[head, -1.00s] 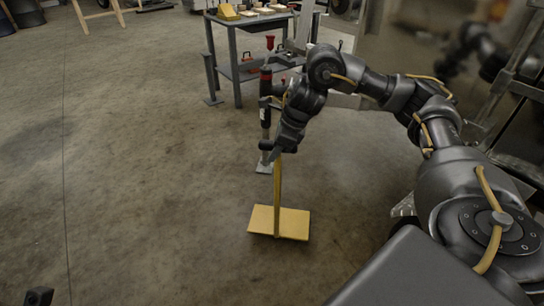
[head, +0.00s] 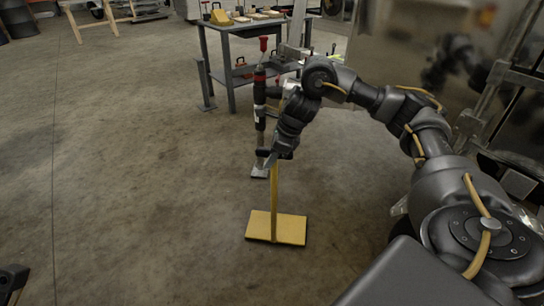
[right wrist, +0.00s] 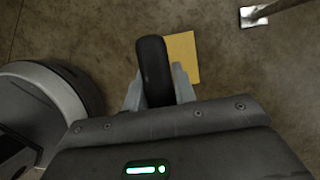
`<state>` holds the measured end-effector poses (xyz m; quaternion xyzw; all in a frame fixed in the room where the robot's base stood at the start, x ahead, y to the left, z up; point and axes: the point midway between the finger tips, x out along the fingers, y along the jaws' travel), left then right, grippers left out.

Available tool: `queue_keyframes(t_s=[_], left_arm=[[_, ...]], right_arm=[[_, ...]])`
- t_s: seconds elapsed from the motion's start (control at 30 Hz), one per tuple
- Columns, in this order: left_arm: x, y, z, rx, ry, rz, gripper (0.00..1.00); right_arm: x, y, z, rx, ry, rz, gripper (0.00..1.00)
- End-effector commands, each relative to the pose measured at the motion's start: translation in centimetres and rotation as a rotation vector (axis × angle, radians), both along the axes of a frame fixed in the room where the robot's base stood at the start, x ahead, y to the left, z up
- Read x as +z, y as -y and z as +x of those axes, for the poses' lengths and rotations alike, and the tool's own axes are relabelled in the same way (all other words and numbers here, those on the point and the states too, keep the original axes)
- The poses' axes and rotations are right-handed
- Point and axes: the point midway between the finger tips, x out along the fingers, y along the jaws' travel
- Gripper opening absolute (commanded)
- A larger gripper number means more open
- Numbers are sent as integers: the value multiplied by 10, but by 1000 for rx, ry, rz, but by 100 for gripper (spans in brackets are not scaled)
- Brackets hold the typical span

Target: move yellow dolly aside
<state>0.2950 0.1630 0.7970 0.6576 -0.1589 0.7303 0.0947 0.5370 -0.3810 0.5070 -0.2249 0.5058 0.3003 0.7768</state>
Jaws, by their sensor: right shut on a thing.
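The yellow dolly (head: 276,227) stands upright on the floor in the middle of the head view, a flat yellow plate with a thin yellow post and a dark crossbar on top. My right gripper (head: 272,157) is shut on the dolly's handle. In the right wrist view, my right gripper's fingers (right wrist: 158,85) are on both sides of the black handle grip (right wrist: 152,70), with the yellow plate (right wrist: 182,57) below. A dark part at the lower left edge of the head view looks like my left gripper (head: 12,280); its jaws cannot be made out.
A black and red tool on a stand (head: 260,110) is just behind the dolly. A grey worktable (head: 231,62) with yellow items stands farther back. Metal framing (head: 515,75) is at the right. The concrete floor to the left is clear.

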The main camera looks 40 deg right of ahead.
Motion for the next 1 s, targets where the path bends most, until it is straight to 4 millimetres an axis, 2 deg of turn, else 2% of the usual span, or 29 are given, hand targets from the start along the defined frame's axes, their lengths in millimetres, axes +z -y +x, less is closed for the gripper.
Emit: queue_keyframes(t_s=[0.2,0.23,0.37,0.67,0.73,0.8,1.0], left_arm=[[0,0,0,-1,0,0,36],[-1,0,0,-1,0,0,36],[-1,0,0,-1,0,0,36],[4,0,0,0,2,-1,36],[7,-2,0,6,-2,-4,36],[0,-7,4,27,-49,-5,36],[-7,-18,7,66,-132,-10,36]], right_arm=[[1,-1,3,2,9,-1,0],[-5,-1,0,2,-6,-3,31],[-5,0,-1,1,-6,-3,48],[2,1,-1,-1,-4,-2,48],[11,3,-3,-1,-2,-2,48],[22,5,-7,-1,-2,-3,48],[65,16,-19,-2,0,-2,48]])
